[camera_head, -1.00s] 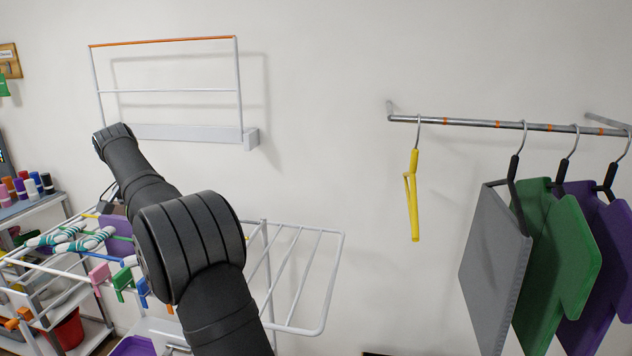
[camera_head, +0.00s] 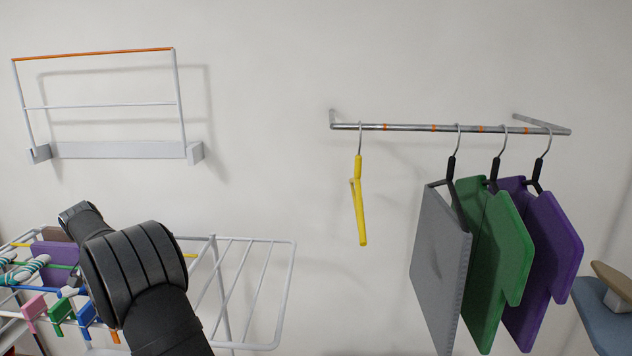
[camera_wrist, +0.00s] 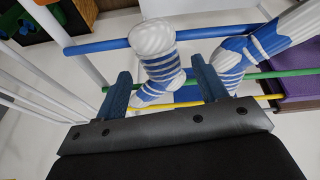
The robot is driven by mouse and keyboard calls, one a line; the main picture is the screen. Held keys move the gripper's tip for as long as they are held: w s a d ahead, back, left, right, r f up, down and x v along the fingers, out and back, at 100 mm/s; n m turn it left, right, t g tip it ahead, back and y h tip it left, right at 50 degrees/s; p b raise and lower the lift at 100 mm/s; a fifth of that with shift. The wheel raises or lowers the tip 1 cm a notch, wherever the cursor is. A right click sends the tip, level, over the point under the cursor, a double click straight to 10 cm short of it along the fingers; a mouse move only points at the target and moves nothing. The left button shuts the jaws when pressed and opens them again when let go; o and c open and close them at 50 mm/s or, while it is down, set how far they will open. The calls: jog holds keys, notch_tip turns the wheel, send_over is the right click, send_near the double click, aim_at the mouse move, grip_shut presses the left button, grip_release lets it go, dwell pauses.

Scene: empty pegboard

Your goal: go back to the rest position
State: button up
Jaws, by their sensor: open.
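My gripper (camera_wrist: 165,88) is open in the wrist view, its two blue fingers apart. A blue-and-white striped sock (camera_wrist: 157,55) hangs over the drying rack's bars (camera_wrist: 95,47) just beyond and partly between the fingertips. I cannot tell whether the fingers touch it. A second striped sock (camera_wrist: 255,50) lies to the right of it. In the head view the rack (camera_head: 285,295) stands at lower left, with my arm in front of it. The gripper itself is hidden there behind the arm.
A wall rail (camera_head: 400,128) carries a yellow hanger (camera_head: 360,210) and grey (camera_head: 437,265), green (camera_head: 505,260) and purple (camera_head: 550,240) cloths. A folded wall rack (camera_head: 120,150) is at upper left. An ironing board (camera_head: 605,320) stands at lower right. The wall between is clear.

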jog(key=x, duration=0.2)
jog(key=shift+w+f, duration=0.1)
jog(key=shift+f, duration=0.15)
jog(key=shift+r, duration=0.3)
jog(key=v, duration=1.6)
jog(key=x, duration=1.6)
jog(key=shift+f, duration=0.4)
notch_tip(320, 180, up, 7)
jog(key=shift+d+f, duration=0.1)
jog(key=shift+d, duration=0.05)
jog(key=w+d+n+g+y, duration=0.1)
jog(key=w+d+n+y, duration=0.2)
jog(key=d+n, duration=0.8)
jog(key=shift+w+d+g+y, duration=0.15)
jog(key=shift+d+g+y, duration=0.2)
jog(key=shift+d, duration=4.7)
